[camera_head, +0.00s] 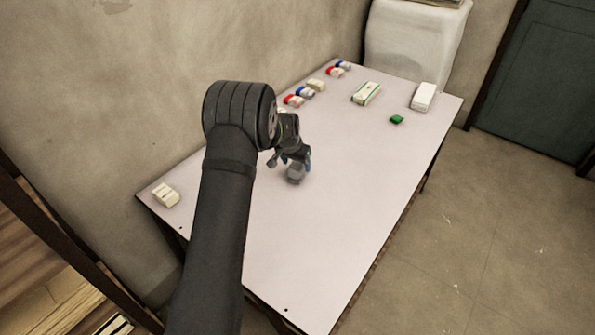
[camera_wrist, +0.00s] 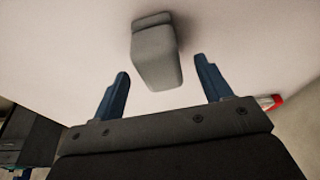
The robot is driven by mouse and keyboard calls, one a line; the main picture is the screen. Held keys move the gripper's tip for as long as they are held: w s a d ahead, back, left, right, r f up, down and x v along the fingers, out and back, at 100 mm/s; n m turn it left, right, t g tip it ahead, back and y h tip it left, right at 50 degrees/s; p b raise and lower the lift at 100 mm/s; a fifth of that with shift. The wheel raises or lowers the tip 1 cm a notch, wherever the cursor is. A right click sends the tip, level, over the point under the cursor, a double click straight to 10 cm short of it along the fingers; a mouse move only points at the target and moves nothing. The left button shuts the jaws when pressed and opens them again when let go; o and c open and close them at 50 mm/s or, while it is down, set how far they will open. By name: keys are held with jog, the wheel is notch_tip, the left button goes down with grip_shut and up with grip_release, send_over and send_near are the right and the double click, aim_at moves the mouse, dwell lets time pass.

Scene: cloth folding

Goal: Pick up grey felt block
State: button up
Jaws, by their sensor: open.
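The grey felt block (camera_wrist: 156,58) stands on the table in the wrist view, just beyond my fingertips and roughly centred between them. It has a wider cap-like end and a longer grey body. My gripper (camera_wrist: 163,85) is open, with its two blue fingers apart and nothing between them. In the head view my gripper (camera_head: 292,160) is low over the table's middle, and the grey felt block (camera_head: 295,174) shows just below it, partly hidden by the fingers.
The pale table (camera_head: 340,220) is clear at the front and right. Small red, blue and cream pieces (camera_head: 293,100) line its far left edge. A green-and-white box (camera_head: 366,93), a white box (camera_head: 423,97) and a green block (camera_head: 396,119) stand at the back. A cream block (camera_head: 165,195) lies at the near left.

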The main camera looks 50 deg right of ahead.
jog(key=shift+x, duration=2.65)
jog(key=shift+d, duration=0.1)
jog(key=c, duration=1.1)
